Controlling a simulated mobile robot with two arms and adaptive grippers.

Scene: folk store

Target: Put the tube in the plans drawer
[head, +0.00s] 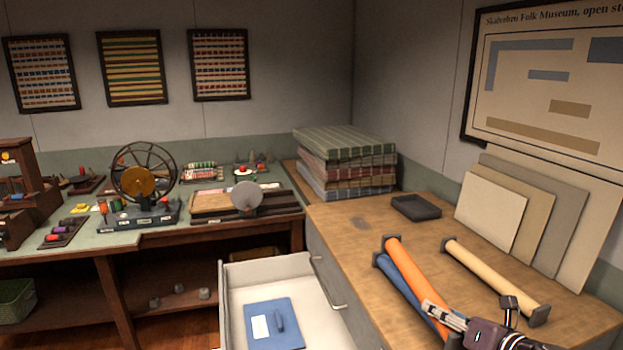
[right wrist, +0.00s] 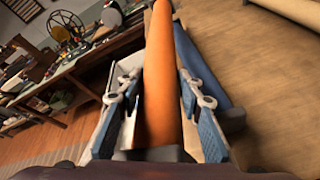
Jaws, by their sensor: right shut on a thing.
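An orange tube (head: 413,275) lies slanting above the worktop, partly over a blue tube (head: 403,288). My right gripper (head: 440,314) is at its near end. In the right wrist view the fingers (right wrist: 157,85) stand on both sides of the orange tube (right wrist: 160,80), shut on it. The blue tube shows beside the right finger (right wrist: 215,92). A cream tube (head: 492,273) lies farther right on the worktop. A pale drawer (head: 268,268) is pulled open from the cabinet and holds a blue folder (head: 274,324). My left gripper is not in view.
The wooden worktop (head: 350,220) carries a dark tray (head: 415,208), folded striped textiles (head: 345,160) and boards (head: 487,214) leaning on the wall. A green-topped table (head: 100,235) with a spinning wheel (head: 143,172) stands left. The drawer has bare room around the folder.

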